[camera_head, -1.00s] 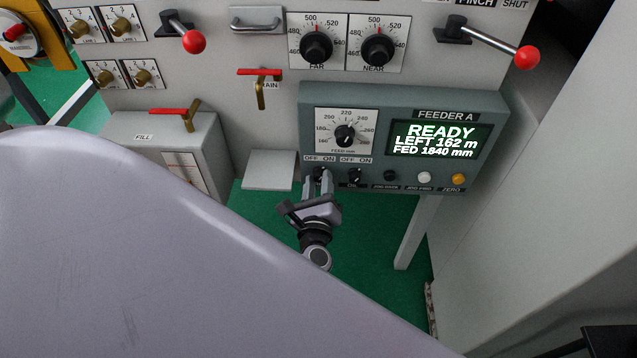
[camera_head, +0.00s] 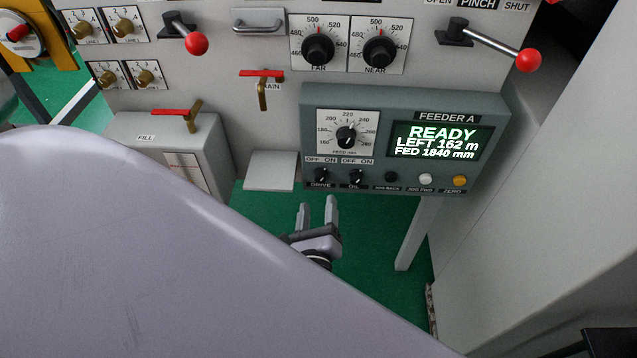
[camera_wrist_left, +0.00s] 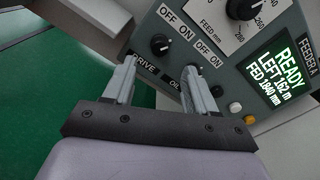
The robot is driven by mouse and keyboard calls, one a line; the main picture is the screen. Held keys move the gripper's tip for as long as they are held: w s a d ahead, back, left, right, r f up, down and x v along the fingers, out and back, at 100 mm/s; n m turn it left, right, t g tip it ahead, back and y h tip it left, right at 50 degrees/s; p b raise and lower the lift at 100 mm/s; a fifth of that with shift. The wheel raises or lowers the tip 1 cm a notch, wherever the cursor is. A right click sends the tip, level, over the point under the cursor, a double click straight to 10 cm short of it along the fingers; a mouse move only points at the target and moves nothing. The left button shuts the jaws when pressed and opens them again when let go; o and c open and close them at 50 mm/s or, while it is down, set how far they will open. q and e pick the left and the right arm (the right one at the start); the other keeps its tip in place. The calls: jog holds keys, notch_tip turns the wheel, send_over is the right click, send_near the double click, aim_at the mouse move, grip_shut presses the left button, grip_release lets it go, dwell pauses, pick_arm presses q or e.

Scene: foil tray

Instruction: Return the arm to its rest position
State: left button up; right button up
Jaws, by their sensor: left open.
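My left gripper (camera_head: 318,217) is open and empty, a little below the front of the Feeder A control box (camera_head: 472,106). Its two fingers point up toward the DRIVE switch (camera_head: 321,175) and the OIL switch (camera_head: 356,178), apart from both. In the left wrist view the open fingers (camera_wrist_left: 157,85) show in front of the panel, with the DRIVE knob (camera_wrist_left: 160,44) beyond them. The display (camera_head: 436,141) reads READY, LEFT 162 m, FED 1840 mm. My right gripper is not in view.
The feed dial (camera_head: 346,136) and several buttons are on the box. A grey support leg (camera_head: 417,235) stands right of my gripper. A pale ledge (camera_head: 270,171) juts out at left. Red-handled valves (camera_head: 262,74) and levers (camera_head: 497,46) stick out above. Green floor lies below.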

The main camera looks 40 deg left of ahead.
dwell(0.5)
pick_arm(q)
jog(key=s+d+f+n+g+h+p, duration=0.4)
jog(key=s+f+n+g+h+p, duration=0.15)
jog(key=s+n+h, duration=0.35)
jog(key=s+d+r+n+h+p, duration=0.1)
jog(key=s+r+n+h+p, duration=0.1)
jog(key=r+n, duration=0.7)
jog(key=s+n+t+p, duration=0.1)
jog(key=n+p, duration=0.1)
jog(key=n, duration=0.1)
jog(key=shift+d+r+n+h, duration=0.15)
jog(key=shift+d+n+h, duration=0.15)
jog(key=shift+h, duration=0.1)
jog(key=shift+s, duration=0.15)
